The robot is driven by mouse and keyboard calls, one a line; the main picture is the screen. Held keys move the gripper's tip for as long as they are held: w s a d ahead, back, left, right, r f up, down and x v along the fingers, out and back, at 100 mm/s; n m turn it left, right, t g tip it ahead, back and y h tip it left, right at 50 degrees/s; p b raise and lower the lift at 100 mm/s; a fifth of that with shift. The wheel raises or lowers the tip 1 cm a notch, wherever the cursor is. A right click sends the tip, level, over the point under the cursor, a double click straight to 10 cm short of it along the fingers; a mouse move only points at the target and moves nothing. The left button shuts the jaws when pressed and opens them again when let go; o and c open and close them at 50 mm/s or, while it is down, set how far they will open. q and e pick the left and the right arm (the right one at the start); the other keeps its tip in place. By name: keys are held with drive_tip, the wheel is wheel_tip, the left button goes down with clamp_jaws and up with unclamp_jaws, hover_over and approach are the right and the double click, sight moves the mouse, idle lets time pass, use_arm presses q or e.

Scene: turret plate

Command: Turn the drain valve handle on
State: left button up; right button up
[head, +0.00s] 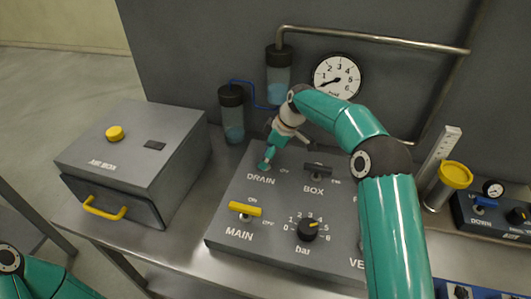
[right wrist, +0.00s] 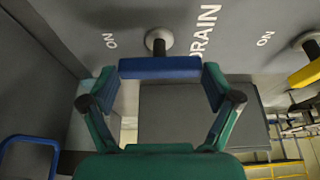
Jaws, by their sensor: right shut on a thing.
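The drain valve handle is a blue bar (right wrist: 160,68) on a round grey stem (right wrist: 159,42) in the right wrist view. My right gripper (right wrist: 160,82) is shut on it, with one finger at each end of the bar. The bar lies crosswise to the DRAIN lettering (right wrist: 205,32), and an ON mark (right wrist: 109,40) is printed left of the stem. In the head view my right gripper (head: 266,161) is at the back left of the grey panel (head: 285,210), just above the DRAIN label; it hides the handle there. My left gripper is out of view.
The panel also has a yellow MAIN handle (head: 245,209), a black bar knob (head: 308,230) and a dark BOX handle (head: 317,170). A grey air box (head: 140,150) stands left. Two canisters (head: 232,112) and a gauge (head: 337,76) are behind. A yellow-topped cylinder (head: 455,175) stands right.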

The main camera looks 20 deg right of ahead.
drive_tip(key=shift+w+d+r, duration=0.1)
drive_tip(key=shift+d, duration=0.1)
drive_tip(key=o, duration=0.9)
drive_tip(key=v, duration=1.1)
drive_tip(key=shift+d+r, duration=0.15)
drive_tip(key=shift+r, duration=0.2)
